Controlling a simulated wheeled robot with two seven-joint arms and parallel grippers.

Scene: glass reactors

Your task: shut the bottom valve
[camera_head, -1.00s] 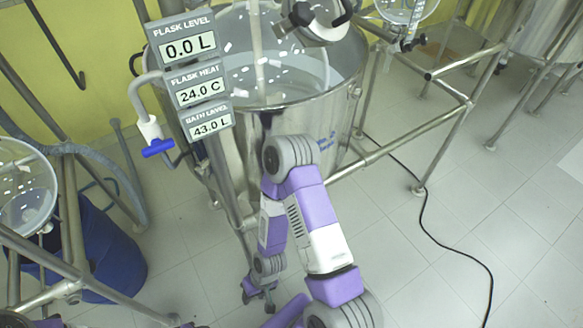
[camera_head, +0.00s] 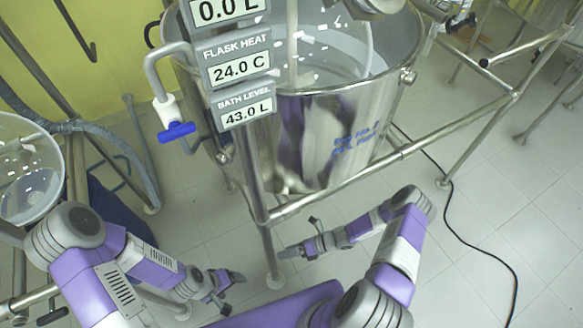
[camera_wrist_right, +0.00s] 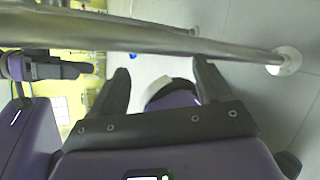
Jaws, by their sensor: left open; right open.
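A valve with a blue T-handle (camera_head: 177,132) hangs from a white fitting on a bent pipe, left of the steel bath (camera_head: 335,135). I cannot tell whether it is the bottom valve; no other valve is clearly visible low down. Its handle lies roughly level. My left gripper (camera_head: 236,289) is open and empty, low in front of the stand and below the blue handle. My right gripper (camera_head: 290,243) is open, low beside the stand's front leg and below the bath. In the right wrist view, the open fingers of the right gripper (camera_wrist_right: 165,80) have a steel tube just beyond them.
Steel frame tubes (camera_head: 390,158) run around the bath, with a front leg (camera_head: 268,240) near both grippers. A display panel (camera_head: 238,70) stands before the bath. A glass vessel (camera_head: 28,175) is at far left. A black cable (camera_head: 470,235) crosses the open floor at right.

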